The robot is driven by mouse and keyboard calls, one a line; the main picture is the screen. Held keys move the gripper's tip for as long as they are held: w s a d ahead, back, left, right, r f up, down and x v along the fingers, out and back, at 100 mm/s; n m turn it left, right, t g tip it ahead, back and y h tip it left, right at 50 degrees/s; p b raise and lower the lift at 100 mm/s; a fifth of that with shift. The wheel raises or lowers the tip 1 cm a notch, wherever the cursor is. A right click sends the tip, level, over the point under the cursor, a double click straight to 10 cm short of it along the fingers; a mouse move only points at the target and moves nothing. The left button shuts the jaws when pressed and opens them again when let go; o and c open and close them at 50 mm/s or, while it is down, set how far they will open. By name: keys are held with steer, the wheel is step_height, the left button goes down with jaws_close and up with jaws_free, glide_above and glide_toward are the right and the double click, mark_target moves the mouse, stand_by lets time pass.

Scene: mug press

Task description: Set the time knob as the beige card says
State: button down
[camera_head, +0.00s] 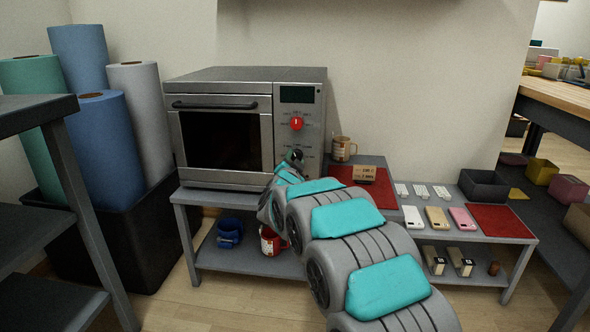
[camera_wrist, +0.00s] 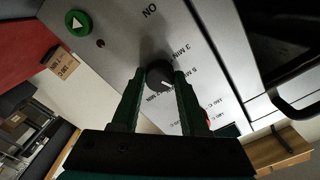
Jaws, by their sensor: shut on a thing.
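The press oven (camera_head: 225,130) stands on a grey bench, its door shut. In the wrist view the black time knob (camera_wrist: 158,74) sits between the two green fingers of my gripper (camera_wrist: 158,78), which is shut on it. A white mark on the knob points to the lower right in that view. Printed labels around it include ON, 3 MIN and 5 MIN; another is partly hidden by a finger. In the head view my gripper (camera_head: 293,157) covers the time knob.
A red temperature knob (camera_head: 296,124) is above my gripper, under a dark display (camera_head: 297,95). A green triangle button (camera_wrist: 78,23) is near the time knob. A mug (camera_head: 341,148) stands right of the oven; phones and a red mat (camera_head: 501,221) lie farther right.

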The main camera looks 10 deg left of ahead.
steer(key=shift+f+m+b, duration=0.1)
steer(key=shift+m+b, duration=1.6)
steer(key=shift+m, duration=0.5)
steer(key=shift+c, duration=2.1)
jaws_free()
steer(key=shift+s, duration=0.1)
steer(key=s, duration=0.7)
steer(key=shift+s+a, duration=0.15)
steer(key=shift+s, duration=0.15)
